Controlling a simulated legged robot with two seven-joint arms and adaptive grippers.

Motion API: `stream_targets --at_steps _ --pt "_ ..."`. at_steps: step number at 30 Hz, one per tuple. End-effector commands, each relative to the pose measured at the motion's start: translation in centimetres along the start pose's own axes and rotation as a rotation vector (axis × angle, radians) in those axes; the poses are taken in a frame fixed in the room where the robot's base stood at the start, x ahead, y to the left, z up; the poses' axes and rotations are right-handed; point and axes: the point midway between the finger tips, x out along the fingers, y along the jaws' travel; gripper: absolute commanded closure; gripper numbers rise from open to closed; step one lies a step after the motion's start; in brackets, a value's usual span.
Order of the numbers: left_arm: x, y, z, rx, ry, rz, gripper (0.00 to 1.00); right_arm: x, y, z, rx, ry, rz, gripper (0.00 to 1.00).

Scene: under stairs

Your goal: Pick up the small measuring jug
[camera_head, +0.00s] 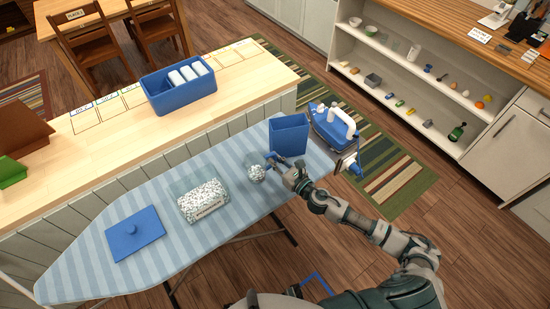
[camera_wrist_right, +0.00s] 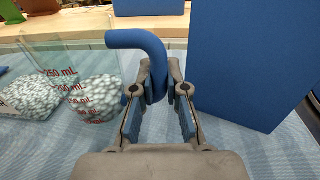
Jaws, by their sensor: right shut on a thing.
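The small measuring jug (camera_head: 256,173) is clear, with red mL marks and a blue handle, and has whitish pellets in it. It is upright over the striped ironing board; I cannot tell whether its base touches the cloth. My right gripper (camera_head: 281,168) comes from the right and is shut on the handle. In the right wrist view the jug (camera_wrist_right: 92,100) is left of the gripper (camera_wrist_right: 158,92), and the blue handle (camera_wrist_right: 138,40) curves down between the fingers. My left gripper is not in view.
A blue open box (camera_head: 289,135) stands close behind my right gripper, with a blue and white iron (camera_head: 335,122) beyond. A clear tub of pellets (camera_head: 203,200) and a blue lid (camera_head: 135,233) lie left on the ironing board (camera_head: 85,265). A blue divided bin (camera_head: 178,90) is on the counter.

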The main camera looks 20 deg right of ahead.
Motion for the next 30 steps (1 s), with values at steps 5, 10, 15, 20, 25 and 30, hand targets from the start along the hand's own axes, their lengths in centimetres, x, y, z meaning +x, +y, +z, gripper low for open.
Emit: stream_targets --at_steps 5,10,15,20,25,30 --pt "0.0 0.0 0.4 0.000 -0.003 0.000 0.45 -1.9 1.5 0.3 0.000 -0.001 0.002 1.00" --pt "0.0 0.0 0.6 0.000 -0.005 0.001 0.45 -3.8 3.2 0.5 0.001 -0.001 0.001 1.00" --pt "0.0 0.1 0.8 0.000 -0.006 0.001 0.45 -5.8 4.8 0.7 0.000 -0.001 0.001 1.00" --pt "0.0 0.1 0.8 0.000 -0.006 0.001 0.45 -7.4 6.2 1.0 0.000 -0.002 0.000 1.00" --pt "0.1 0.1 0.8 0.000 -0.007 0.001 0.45 -8.8 7.4 1.1 0.001 -0.001 0.001 1.00" --pt "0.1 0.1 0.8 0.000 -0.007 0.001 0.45 -9.9 8.3 1.2 0.001 -0.001 0.001 1.00"
